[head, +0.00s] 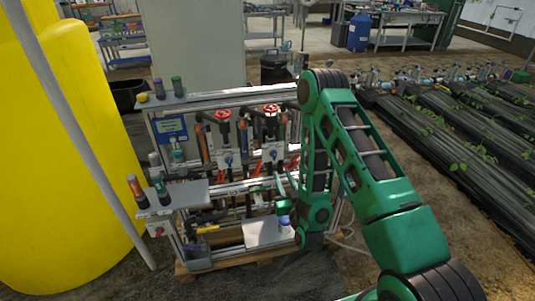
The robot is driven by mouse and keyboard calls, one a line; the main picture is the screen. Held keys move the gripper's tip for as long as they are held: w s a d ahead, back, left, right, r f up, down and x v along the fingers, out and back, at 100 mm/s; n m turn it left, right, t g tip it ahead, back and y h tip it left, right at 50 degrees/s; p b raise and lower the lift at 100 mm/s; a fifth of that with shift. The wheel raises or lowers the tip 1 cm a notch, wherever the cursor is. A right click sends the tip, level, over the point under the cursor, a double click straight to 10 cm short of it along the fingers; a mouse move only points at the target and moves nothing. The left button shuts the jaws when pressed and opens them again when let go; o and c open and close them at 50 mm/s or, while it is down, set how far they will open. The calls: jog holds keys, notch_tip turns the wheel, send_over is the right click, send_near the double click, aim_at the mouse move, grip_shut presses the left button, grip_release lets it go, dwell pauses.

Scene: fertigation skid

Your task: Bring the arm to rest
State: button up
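My green arm (377,185) rises from the bottom right, bends at a high elbow and drops in front of the right part of the fertigation skid (225,98). Its wrist is low, near the skid's right end. My gripper (270,192) points left towards the skid's lower middle, above a pale lower plate (265,233). It is small and partly lost against the pipes, so I cannot tell its finger opening or whether it touches anything. No held object can be made out.
Two red handwheels (271,109) top the skid's valves. A grey side shelf (178,196) carries upright bottles. A large yellow tank (60,150) stands close on the left. Black growing rows (455,140) with plants lie to the right. Bare floor shows between skid and rows.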

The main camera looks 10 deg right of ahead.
jog(key=w+d+r+n+g, duration=0.1)
jog(key=w+d+r+g, duration=0.2)
jog(key=w, duration=0.1)
jog(key=s+d+r+m+g+h, duration=0.2)
jog(key=s+d+r+g, duration=0.65)
jog(key=d, duration=0.45)
jog(key=s+r+m+g, duration=0.1)
jog(key=s+r, duration=0.3)
jog(key=s, duration=0.7)
jog(key=s+d+r+m+g+y, duration=0.1)
jog(key=s+r+m+g, duration=0.1)
jog(key=s, duration=0.9)
jog(key=s+r+m+g+y, duration=0.1)
jog(key=s+r+m+g, duration=0.1)
jog(key=s+r, duration=0.4)
jog(key=s+g, duration=0.1)
jog(key=s, duration=0.4)
jog(key=shift+d+g, duration=0.2)
jog(key=shift+g, duration=0.15)
